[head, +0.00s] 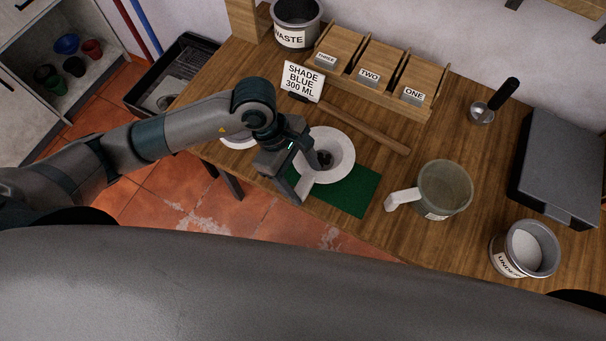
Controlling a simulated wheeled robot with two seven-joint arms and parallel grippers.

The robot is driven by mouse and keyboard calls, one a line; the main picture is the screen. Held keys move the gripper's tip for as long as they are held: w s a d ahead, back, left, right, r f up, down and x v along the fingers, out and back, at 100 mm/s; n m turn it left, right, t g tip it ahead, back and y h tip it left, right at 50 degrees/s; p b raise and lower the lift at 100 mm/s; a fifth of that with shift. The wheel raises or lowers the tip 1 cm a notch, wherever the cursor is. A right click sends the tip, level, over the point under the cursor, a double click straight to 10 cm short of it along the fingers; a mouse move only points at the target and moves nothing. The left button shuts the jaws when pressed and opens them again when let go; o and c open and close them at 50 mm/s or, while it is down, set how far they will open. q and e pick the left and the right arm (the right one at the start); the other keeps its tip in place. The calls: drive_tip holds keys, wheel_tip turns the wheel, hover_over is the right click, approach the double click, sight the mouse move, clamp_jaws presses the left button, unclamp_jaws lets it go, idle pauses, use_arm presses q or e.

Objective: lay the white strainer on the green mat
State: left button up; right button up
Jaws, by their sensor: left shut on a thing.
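The white strainer (341,152) is a round bowl with a wide pale rim, a dark centre and a short handle towards the lower left. My left gripper (299,188) is shut on its handle. The strainer shows over the upper left part of the green mat (349,199). I cannot tell whether it touches the mat. The strainer and gripper hide part of the mat. My right gripper is out of view.
A clear jug (446,187) stands right of the mat, and an open tin (532,246) is farther right. A wooden stick (369,132) lies behind the mat. A sign (302,82), labelled rack (370,70) and waste bucket (297,22) stand at the back.

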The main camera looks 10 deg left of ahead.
use_arm(q)
drive_tip(key=o, duration=1.5)
drive_tip(key=shift+c, duration=0.2)
drive_tip(key=shift+r, duration=0.1)
drive_tip(key=shift+w+a+r, duration=0.1)
drive_tip(key=shift+a+r, duration=0.1)
drive_tip(key=shift+r, duration=0.25)
drive_tip(key=b+v, duration=0.4)
drive_tip(key=v, duration=0.7)
